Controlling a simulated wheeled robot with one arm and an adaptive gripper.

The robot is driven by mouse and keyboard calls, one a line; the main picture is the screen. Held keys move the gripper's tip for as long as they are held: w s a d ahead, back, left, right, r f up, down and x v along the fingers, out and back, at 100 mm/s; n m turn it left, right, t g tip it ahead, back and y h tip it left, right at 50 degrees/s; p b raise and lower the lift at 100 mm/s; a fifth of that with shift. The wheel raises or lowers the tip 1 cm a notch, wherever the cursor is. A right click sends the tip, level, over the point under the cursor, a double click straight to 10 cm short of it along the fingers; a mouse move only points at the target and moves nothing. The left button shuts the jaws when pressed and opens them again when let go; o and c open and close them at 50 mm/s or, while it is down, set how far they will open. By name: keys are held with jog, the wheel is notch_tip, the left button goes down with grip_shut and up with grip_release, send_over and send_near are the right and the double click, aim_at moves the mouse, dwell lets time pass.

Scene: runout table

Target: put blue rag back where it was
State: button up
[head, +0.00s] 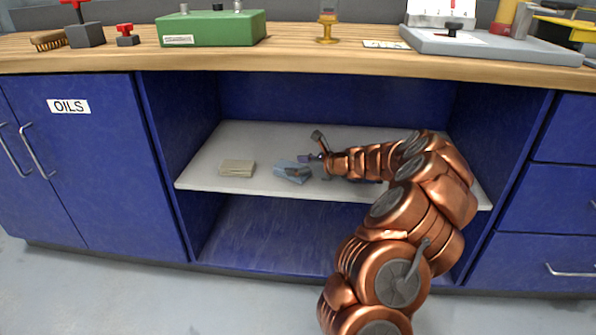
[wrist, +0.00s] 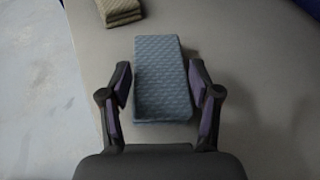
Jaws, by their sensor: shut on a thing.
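The blue rag (head: 284,169) is a folded, quilted block at the white shelf inside the open bay of the blue cabinet. In the wrist view the rag (wrist: 163,80) lies lengthwise between the two dark fingers with purple pads. My gripper (head: 301,166) reaches in from the right and is shut on the rag; in the wrist view its fingers (wrist: 161,82) flank the rag's two long sides. I cannot tell whether the rag touches the shelf or is held just above it.
A folded beige cloth (head: 237,168) lies on the shelf (head: 205,172) left of the rag; it also shows in the wrist view (wrist: 119,10). The wooden worktop (head: 300,55) overhangs the bay. The shelf's left end and back are clear.

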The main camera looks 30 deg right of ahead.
jog(key=shift+f, duration=0.1)
jog(key=o, duration=1.4)
jog(key=shift+c, duration=0.2)
jog(key=shift+s+d+r, duration=0.1)
jog(key=shift+s+r, duration=0.05)
jog(key=shift+r, duration=0.05)
jog(key=p+v, duration=0.5)
jog(key=v, duration=0.5)
jog(key=shift+s+d+r, duration=0.1)
jog(key=shift+s, duration=0.05)
jog(key=shift+s+d+r, duration=0.15)
jog(key=shift+s+d, duration=0.05)
jog(key=shift+s, duration=0.4)
